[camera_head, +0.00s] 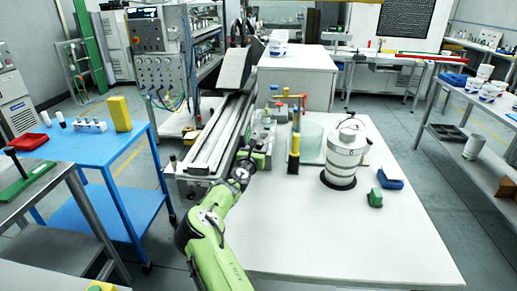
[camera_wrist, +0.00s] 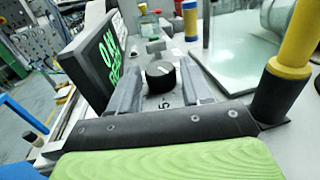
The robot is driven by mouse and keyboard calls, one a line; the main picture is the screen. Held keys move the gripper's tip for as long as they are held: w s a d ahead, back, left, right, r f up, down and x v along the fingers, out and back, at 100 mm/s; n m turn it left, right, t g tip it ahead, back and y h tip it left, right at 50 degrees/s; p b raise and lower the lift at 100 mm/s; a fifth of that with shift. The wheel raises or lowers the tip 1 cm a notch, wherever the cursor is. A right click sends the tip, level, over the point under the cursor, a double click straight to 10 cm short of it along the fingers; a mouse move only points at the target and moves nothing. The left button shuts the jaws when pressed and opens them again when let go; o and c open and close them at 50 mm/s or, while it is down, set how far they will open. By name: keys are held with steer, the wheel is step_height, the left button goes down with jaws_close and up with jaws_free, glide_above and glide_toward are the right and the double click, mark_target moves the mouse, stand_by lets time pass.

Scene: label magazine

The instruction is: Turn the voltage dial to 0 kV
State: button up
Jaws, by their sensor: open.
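The voltage dial (camera_wrist: 160,76) is a black round knob with a white pointer mark, seen in the wrist view. A "5" is printed on the pale panel below it. My gripper (camera_wrist: 161,64) is open, with its two grey fingers on either side of the dial; I cannot tell whether they touch it. A dark display (camera_wrist: 100,60) with tilted green text stands just left of the fingers; its top line seems to read 0 kV, but it is partly cut by the angle. In the head view my gripper (camera_head: 256,150) hides the dial.
A yellow-and-black handled post (camera_head: 294,150) stands close to the right of my gripper. A glass plate (camera_head: 312,141) and a white ringed canister (camera_head: 346,155) are farther right. A long metal rail (camera_head: 218,135) runs along the left. The white table's front (camera_head: 340,240) is clear.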

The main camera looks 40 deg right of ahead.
steer(key=shift+w+d, duration=0.1)
steer(key=shift+d, duration=0.05)
steer(key=shift+c, duration=0.3)
steer(key=c, duration=0.7)
steer(key=t+p, duration=0.1)
steer(key=n+y+p, duration=0.1)
steer(key=n+t, duration=0.1)
steer(key=shift+s+d+r+t+y+p, duration=0.2)
steer(key=shift+s+r+t+y+p, duration=0.1)
steer(key=shift+p, duration=0.1)
steer(key=n+t+y+p, duration=0.2)
steer(key=shift+d+f+t+p, duration=0.1)
steer(key=shift+t+p, duration=0.2)
steer(key=shift+f+n+y, duration=0.15)
steer(key=shift+n+y, duration=0.15)
steer(key=shift+y, duration=0.1)
steer(key=o, duration=0.8)
steer(key=shift+c, duration=0.2)
